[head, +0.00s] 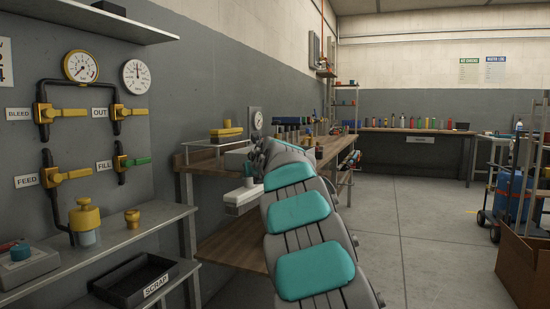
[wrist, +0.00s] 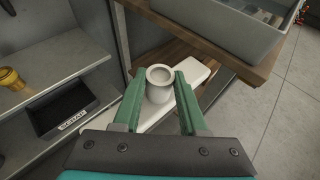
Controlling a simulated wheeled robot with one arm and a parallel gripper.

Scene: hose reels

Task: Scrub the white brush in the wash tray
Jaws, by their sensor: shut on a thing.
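The white brush (wrist: 198,76) has a round upright grip on a long white block. My gripper (wrist: 158,84) has its green fingers on either side of the round grip and is shut on it. In the head view the white brush (head: 243,202) hangs level in the air, beside the wooden bench and below its top; my arm hides part of it. A grey tray (wrist: 215,33), which looks like the wash tray, stands on the bench top above and to the right of the brush in the wrist view. Its inside is mostly out of sight.
The wooden bench edge (wrist: 262,75) lies between the brush and the tray. A yellow brush (head: 226,132) sits on a rack above the bench. A black scrap bin (head: 146,281) is on the shelf at left.

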